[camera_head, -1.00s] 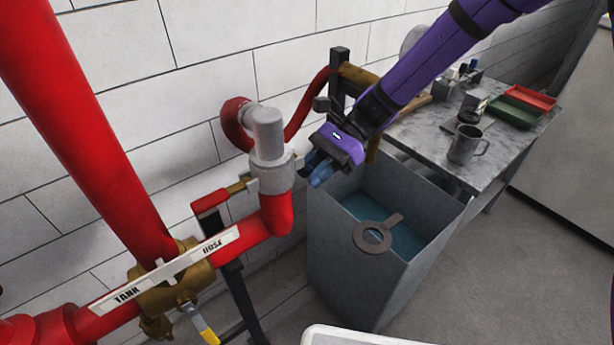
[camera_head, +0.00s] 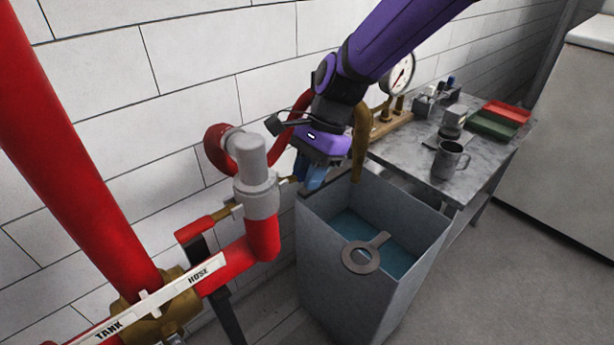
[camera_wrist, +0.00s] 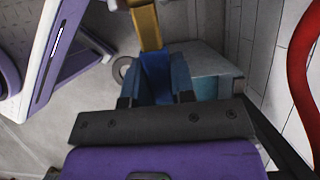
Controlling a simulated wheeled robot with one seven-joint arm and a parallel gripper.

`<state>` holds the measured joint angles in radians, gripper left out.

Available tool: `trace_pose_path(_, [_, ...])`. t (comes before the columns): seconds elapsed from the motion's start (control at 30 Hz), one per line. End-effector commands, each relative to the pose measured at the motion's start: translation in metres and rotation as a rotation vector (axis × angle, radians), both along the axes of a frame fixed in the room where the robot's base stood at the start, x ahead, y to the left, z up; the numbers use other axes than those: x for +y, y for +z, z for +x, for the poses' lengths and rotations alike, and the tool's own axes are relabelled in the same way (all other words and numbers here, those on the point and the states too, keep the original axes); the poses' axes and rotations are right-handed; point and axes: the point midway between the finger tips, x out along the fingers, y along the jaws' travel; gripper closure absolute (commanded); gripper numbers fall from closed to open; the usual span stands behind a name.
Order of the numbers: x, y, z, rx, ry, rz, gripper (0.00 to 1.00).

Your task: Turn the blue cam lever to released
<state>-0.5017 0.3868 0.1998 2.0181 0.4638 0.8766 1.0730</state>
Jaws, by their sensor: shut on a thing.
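My gripper (camera_head: 308,174) is purple and dark, with blue-grey fingers, and reaches down beside the grey coupling (camera_head: 257,185) on the red pipe. In the wrist view, my gripper (camera_wrist: 157,85) is shut on the blue cam lever (camera_wrist: 155,67), which lies between its two fingers. A brass-coloured part (camera_wrist: 147,27) adjoins the far end of the lever. In the head view my gripper hides most of the lever, so its exact angle is hard to tell.
A brass-ended red hose hangs close behind. A bench (camera_head: 400,155) with a mug (camera_head: 449,160), gauge (camera_head: 399,73) and trays stands right. Open floor lies front right.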

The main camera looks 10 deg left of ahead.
Motion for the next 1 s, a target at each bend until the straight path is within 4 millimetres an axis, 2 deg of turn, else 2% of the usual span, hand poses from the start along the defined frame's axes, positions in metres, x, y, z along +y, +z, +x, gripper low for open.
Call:
trace_pose_path(0.5, [-0.0007, 0.0003, 0.0005, -0.013, -0.001, -0.013, 1.00])
trace_pose_path(0.53, [-0.0007, 0.0003, 0.0005, -0.013, -0.001, -0.013, 0.70])
trace_pose_path(0.6, [-0.0006, 0.0004, 0.0004, -0.013, -0.001, -0.013, 0.54])
trace_pose_path(0.63, [-0.0006, 0.0005, 0.0004, -0.013, -0.001, -0.013, 0.51])
trace_pose_path(1.0, [-0.0017, 0.0062, 0.0023, -0.013, 0.000, -0.011, 0.51])
